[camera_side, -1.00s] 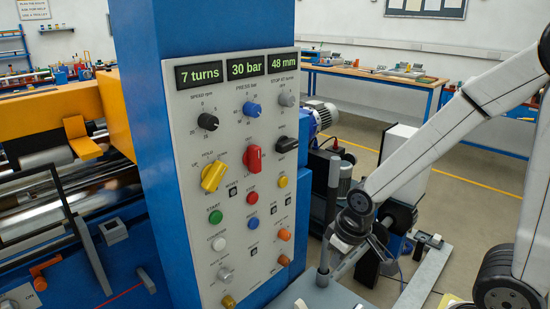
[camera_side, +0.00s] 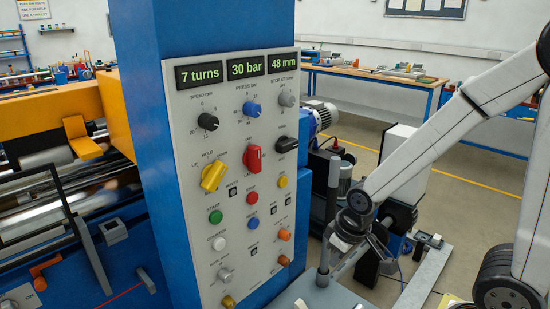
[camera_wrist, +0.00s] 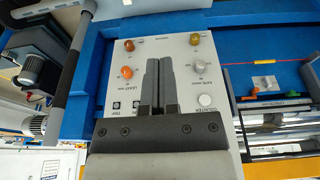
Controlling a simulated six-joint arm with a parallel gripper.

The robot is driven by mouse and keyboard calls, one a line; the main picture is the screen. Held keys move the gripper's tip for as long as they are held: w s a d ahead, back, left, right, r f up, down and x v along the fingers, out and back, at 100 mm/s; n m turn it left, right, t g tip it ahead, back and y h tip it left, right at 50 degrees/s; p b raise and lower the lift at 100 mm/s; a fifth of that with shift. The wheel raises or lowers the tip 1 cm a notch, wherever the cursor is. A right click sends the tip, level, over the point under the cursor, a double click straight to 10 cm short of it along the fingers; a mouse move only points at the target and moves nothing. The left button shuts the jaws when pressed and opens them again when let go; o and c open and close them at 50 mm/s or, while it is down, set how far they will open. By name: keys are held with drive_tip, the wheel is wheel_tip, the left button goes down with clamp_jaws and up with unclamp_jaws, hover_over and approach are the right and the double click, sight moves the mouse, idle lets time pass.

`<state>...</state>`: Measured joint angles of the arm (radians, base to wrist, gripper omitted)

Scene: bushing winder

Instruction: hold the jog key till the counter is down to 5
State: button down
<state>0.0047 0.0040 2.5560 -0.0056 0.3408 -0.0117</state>
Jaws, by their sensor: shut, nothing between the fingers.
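The counter display (camera_side: 200,73) at the panel's top left reads "7 turns" in the side view. I cannot make out which control is the jog key. Small dark square keys sit among the knobs, one of them (camera_side: 233,189) beside the yellow knob; two more keys (camera_wrist: 126,105) show in the wrist view, left of my fingers. My gripper (camera_wrist: 161,63) is shut and empty, over the lower panel (camera_wrist: 173,45) between the orange and grey knobs. The fingers hide part of the panel, and contact cannot be told. In the side view my gripper is right of the panel.
Nearby in the wrist view are an orange knob (camera_wrist: 126,72), a grey knob (camera_wrist: 193,68), a brass knob (camera_wrist: 194,39) and a white button (camera_wrist: 205,100). A grey post (camera_side: 331,200) stands right of the panel. Other displays read "30 bar" (camera_side: 245,67) and "48 mm" (camera_side: 281,62).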

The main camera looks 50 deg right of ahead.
sight(284, 182)
drive_tip(key=w+d+r+n+t+h, duration=0.1)
drive_tip(key=w+d+r+n+t, duration=0.1)
drive_tip(key=w+d+n+t, duration=0.4)
drive_tip(key=w+d+n, duration=0.3)
drive_tip(key=w+d, duration=0.4)
drive_tip(key=w, duration=0.1)
drive_tip(key=shift+w+d+n+h, duration=0.25)
drive_tip(key=shift+w+n+h, duration=0.1)
drive_tip(key=shift+n+h, duration=0.05)
drive_tip(key=shift+w, duration=0.15)
drive_tip(key=w, duration=0.8)
drive_tip(key=shift+w, duration=0.25)
drive_tip(key=shift+w, duration=0.15)
idle(1.8)
drive_tip(key=shift+w, duration=0.3)
